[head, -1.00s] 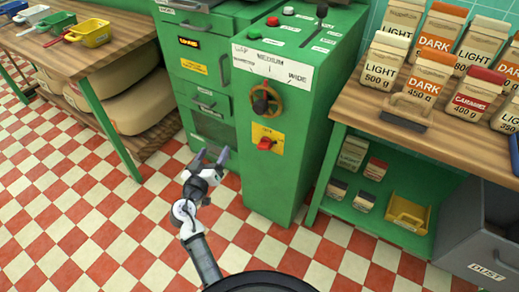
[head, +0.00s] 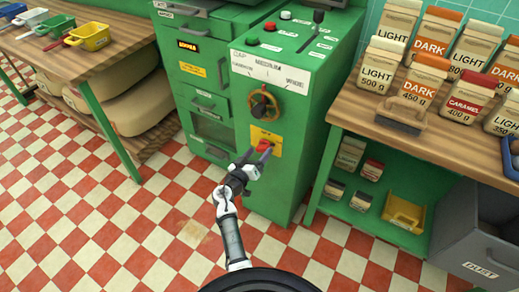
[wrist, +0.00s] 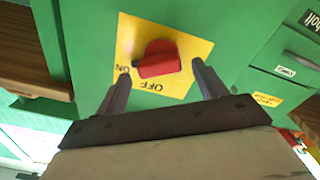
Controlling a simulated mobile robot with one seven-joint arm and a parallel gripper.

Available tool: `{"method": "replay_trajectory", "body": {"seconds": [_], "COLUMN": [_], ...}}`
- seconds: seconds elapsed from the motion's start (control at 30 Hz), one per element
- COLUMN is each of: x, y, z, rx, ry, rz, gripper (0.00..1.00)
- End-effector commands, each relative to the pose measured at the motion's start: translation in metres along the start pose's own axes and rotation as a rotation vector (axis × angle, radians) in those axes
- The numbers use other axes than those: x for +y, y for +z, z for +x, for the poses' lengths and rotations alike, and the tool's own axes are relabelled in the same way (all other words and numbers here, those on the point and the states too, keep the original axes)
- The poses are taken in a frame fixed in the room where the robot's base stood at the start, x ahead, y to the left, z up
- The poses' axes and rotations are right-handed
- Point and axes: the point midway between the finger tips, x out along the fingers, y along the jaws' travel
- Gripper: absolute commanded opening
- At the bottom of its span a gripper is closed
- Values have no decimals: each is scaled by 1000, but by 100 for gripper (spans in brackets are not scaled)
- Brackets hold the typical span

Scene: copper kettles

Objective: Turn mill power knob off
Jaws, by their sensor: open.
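The red mill power knob (head: 267,141) sits on a yellow plate (head: 274,150) low on the front of the green mill. In the wrist view the knob (wrist: 158,60) has a bar lying nearly level, in line with the side where ON is printed. OFF is printed below the knob there, and the picture is turned over. My gripper (head: 255,155) is in front of the plate, its fingers pointing at it. In the wrist view my open gripper (wrist: 161,73) has one finger on each side of the knob, apart from it.
A brown round dial (head: 265,104) sits above the knob on the mill. A wooden shelf table (head: 440,143) with coffee bags stands at right, a grey dust bin (head: 478,268) below it. Checkered floor is clear in front.

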Motion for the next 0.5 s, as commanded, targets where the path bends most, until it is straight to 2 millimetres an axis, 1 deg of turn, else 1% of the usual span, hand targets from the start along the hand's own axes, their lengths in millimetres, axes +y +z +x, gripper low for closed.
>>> {"method": "replay_trajectory", "body": {"seconds": [0.03,0.2,0.47,0.5], "x": [0,0,0,0], "y": [-1,0,0,0], "z": [6,15,16,16], "rx": [1,0,0,0], "ry": [0,0,-1,-1], "rz": [-1,0,0,0], "gripper": [71,71,71,67]}}
